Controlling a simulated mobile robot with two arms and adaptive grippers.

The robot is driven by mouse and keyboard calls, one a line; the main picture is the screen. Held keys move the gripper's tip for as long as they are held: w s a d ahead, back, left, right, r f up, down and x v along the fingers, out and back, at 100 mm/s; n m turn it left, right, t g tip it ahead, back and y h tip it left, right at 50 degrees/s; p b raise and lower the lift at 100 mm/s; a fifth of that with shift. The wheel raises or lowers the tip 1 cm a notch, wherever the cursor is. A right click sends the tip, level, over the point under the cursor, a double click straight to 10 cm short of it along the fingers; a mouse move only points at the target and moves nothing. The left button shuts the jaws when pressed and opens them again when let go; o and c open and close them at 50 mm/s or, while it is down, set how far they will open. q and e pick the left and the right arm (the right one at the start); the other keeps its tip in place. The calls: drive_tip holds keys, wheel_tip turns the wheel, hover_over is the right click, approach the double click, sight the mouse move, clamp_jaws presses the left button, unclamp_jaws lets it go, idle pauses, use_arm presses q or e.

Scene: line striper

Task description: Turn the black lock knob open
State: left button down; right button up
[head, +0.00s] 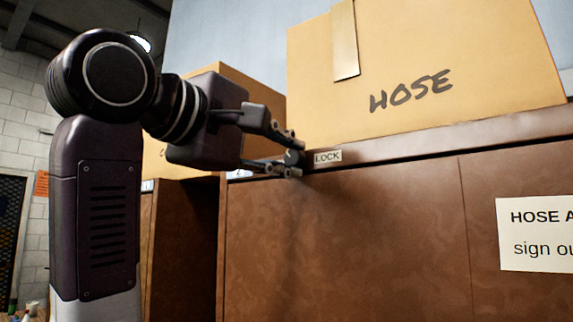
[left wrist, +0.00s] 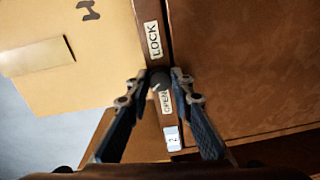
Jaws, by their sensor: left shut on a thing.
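The black lock knob (head: 293,157) sits on the top front rail of a brown cabinet (head: 350,230), just left of a LOCK label (head: 328,157). In the left wrist view the knob (left wrist: 159,80) lies between the LOCK label (left wrist: 153,40) and an OPEN label (left wrist: 166,101). My left gripper (head: 293,158) is shut on the knob, one finger above and one below it in the head view. In the left wrist view its fingertips (left wrist: 160,84) are on either side of the knob. The OPEN label is hidden in the head view. My right gripper is not in view.
A cardboard box marked HOSE (head: 430,70) stands on top of the cabinet, above the knob. Another box (head: 250,90) stands behind my left gripper. A white sign (head: 538,235) is on the cabinet front at right.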

use_arm(q)
drive_tip(key=shift+n, duration=0.6)
drive_tip(key=c, duration=1.7)
unclamp_jaws()
drive_tip(key=shift+a, duration=0.1)
drive_tip(key=v, duration=1.1)
drive_tip(key=shift+s+a, duration=0.25)
drive_tip(key=shift+s, duration=0.15)
